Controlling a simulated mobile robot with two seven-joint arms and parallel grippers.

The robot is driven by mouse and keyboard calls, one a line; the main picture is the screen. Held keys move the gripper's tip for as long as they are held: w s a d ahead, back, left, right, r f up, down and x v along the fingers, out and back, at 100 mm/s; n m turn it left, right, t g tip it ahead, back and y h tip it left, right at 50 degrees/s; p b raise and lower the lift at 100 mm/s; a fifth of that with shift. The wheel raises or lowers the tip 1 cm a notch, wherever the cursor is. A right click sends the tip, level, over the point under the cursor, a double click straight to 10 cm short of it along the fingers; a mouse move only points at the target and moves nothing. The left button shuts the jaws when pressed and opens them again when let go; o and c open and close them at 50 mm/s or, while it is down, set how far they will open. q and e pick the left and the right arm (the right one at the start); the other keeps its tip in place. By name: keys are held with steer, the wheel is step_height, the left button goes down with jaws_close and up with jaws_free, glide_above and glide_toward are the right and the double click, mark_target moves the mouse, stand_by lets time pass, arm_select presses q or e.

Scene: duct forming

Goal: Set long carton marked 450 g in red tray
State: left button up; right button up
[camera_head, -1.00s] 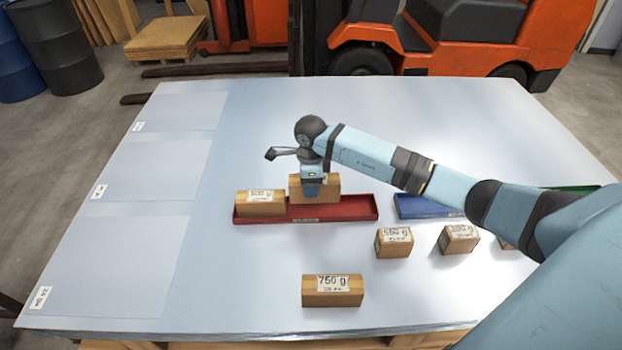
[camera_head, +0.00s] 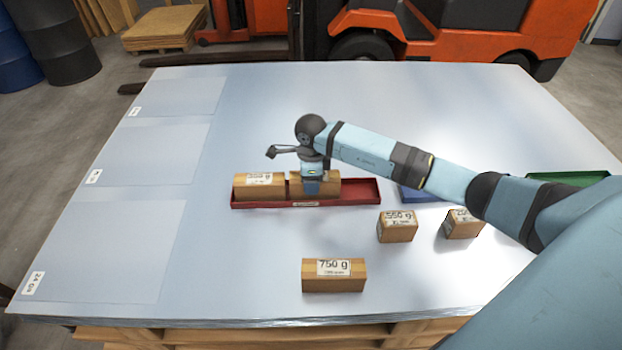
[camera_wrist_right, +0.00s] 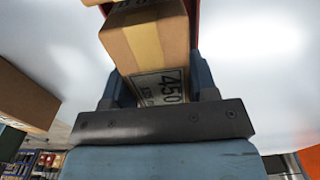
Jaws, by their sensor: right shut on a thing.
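The long carton marked 450 g (camera_wrist_right: 150,50) is between the fingers of my right gripper (camera_wrist_right: 160,85), its label showing in the right wrist view. In the head view my right gripper (camera_head: 312,187) is shut on this carton (camera_head: 328,184), at the middle of the red tray (camera_head: 362,190). The carton appears low in the tray; I cannot tell whether it touches the floor. Another long carton (camera_head: 259,186) lies in the tray's left part, close beside the held one. My left gripper is not in view.
A 750 g carton (camera_head: 334,276) and a 550 g carton (camera_head: 397,227) stand in front of the red tray. Another carton (camera_head: 463,224) stands to the right. A blue tray (camera_head: 418,194) and green tray (camera_head: 568,177) are partly behind my arm.

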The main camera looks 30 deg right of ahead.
steer(key=o, duration=1.3)
step_height(320, 180, up, 14)
steer(key=shift+f, duration=0.1)
